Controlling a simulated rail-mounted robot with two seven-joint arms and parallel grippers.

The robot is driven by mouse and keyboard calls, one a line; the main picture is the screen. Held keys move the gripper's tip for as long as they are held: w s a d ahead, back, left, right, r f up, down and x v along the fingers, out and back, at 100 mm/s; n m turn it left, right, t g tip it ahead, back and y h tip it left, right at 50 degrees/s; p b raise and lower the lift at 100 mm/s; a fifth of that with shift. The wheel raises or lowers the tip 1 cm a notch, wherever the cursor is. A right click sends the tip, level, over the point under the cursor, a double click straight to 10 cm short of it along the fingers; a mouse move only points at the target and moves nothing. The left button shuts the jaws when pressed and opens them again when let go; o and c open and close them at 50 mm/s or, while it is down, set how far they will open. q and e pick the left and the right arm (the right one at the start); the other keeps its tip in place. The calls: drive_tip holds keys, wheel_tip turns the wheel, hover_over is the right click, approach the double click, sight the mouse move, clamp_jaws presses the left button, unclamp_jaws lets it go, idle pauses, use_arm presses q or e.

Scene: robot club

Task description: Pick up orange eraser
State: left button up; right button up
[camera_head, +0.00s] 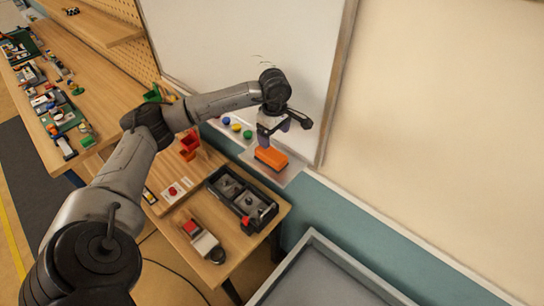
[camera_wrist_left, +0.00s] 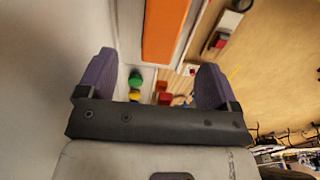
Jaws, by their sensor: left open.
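The orange eraser (camera_head: 271,157) lies on a light ledge (camera_head: 291,172) below the whiteboard. In the left wrist view the orange eraser (camera_wrist_left: 165,28) shows beyond the fingertips, sideways between the two fingers, with its far end cut off by the frame. My left gripper (camera_head: 271,132) is open and empty just above the eraser; whether a finger touches it I cannot tell. Its purple fingers also show wide apart in the left wrist view (camera_wrist_left: 153,72). My right gripper is not in view.
Blue, yellow and green round pieces (camera_head: 236,127) sit along the ledge, left of the eraser. The whiteboard (camera_head: 235,45) rises close behind. A black compartment tray (camera_head: 263,222) and red bins (camera_head: 189,147) stand on the wooden bench. A grey container (camera_head: 320,275) is at the bottom.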

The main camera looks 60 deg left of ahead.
sight(274, 154)
use_arm(q)
wheel_tip(274, 154, down, 5)
drive_tip(key=shift+r+p, duration=0.15)
drive_tip(key=shift+p, duration=0.2)
drive_tip(key=shift+d+f+p, duration=0.1)
drive_tip(key=shift+f+p, duration=0.35)
drive_tip(key=f, duration=0.1)
drive_tip(key=f+p, duration=0.1)
drive_tip(key=f, duration=0.1)
drive_tip(key=shift+s+d+f, duration=0.15)
drive_tip(key=shift+s, duration=0.05)
drive_tip(key=shift+f+p, duration=0.35)
drive_tip(key=shift+f, duration=0.25)
drive_tip(key=c, duration=1.1)
drive_tip(key=shift+r, duration=0.1)
